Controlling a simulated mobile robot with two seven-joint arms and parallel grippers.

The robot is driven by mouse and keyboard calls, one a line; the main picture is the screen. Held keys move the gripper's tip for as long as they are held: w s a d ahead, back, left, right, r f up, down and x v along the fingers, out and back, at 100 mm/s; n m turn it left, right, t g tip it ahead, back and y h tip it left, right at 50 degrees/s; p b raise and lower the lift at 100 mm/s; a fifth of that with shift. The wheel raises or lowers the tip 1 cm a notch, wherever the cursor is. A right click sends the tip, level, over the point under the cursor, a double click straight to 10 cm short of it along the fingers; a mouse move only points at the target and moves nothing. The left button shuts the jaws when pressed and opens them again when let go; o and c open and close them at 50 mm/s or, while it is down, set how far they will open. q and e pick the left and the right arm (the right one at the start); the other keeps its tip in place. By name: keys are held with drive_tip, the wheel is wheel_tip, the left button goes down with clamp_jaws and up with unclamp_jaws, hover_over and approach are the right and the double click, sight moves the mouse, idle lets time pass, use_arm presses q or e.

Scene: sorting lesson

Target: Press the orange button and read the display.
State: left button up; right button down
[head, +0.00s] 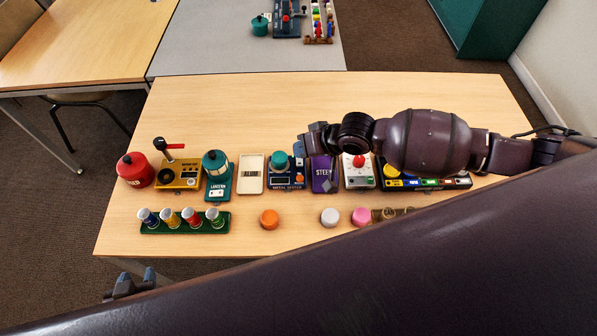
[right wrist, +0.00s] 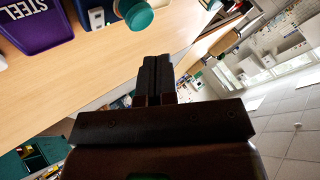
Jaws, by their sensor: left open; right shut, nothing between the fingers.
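The blue metal tester (head: 287,187) stands mid-table in the head view, with a teal round piece (head: 280,160) on top. Its small dark display (head: 285,181) is too small to read. The orange button (head: 299,178) sits beside the display, on its right. My right gripper (head: 313,147) is shut and empty, above the table near the tester and the purple STEEL box (head: 320,183). In the right wrist view, its fingers (right wrist: 156,68) are together, with the tester's teal piece (right wrist: 138,14) beyond them. My left gripper (head: 131,285) is open at the lower left, off the table.
A white box with a red button (head: 360,162) stands right of the STEEL box. A white panel (head: 251,173) and teal lantern (head: 217,170) stand left. Loose orange (head: 269,219), white (head: 330,217) and pink (head: 362,217) discs lie in front. The front left holds a green rack (head: 185,229).

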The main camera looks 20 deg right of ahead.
drive_tip(key=b, duration=0.6)
hover_over(301, 176)
wheel_tip(301, 176, down, 7)
drive_tip(key=shift+s+r, duration=0.1)
drive_tip(key=shift+f+b, duration=0.4)
drive_tip(key=shift+f, duration=0.65)
use_arm(q)
wheel_tip(301, 176, down, 8)
drive_tip(key=s, duration=0.1)
drive_tip(key=shift+g, duration=0.3)
drive_tip(key=shift+f, duration=0.2)
drive_tip(key=shift+w, duration=0.1)
